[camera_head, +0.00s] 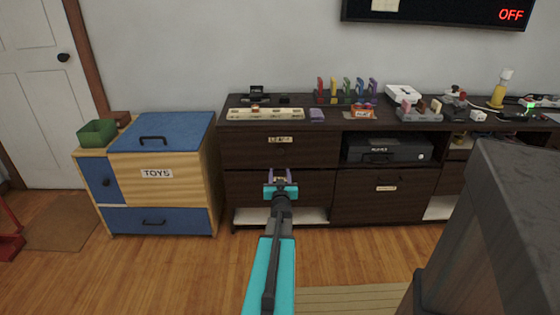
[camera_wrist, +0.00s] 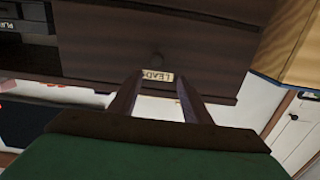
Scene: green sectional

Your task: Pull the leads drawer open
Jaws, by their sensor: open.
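The leads drawer (camera_head: 245,148) is the upper left drawer of the dark brown cabinet. Its front looks shut. A pale label (camera_head: 280,140) reading LEADS sits near its top edge. In the wrist view, the picture is upside down and the drawer front (camera_wrist: 205,52) fills the upper middle. A small dark round knob (camera_wrist: 157,58) shows faintly beside the label. My gripper (camera_head: 280,176) is in front of the cabinet, below the label in the head view. Its two fingers (camera_wrist: 160,80) are open and frame the label in the wrist view, with nothing held between them.
Another dark drawer front (camera_head: 245,188) lies below. The cabinet top (camera_head: 330,122) carries several small items. A blue and wood toy chest (camera_head: 160,188) stands on the left. A dark grey block-like surface (camera_head: 500,230) is close on the right.

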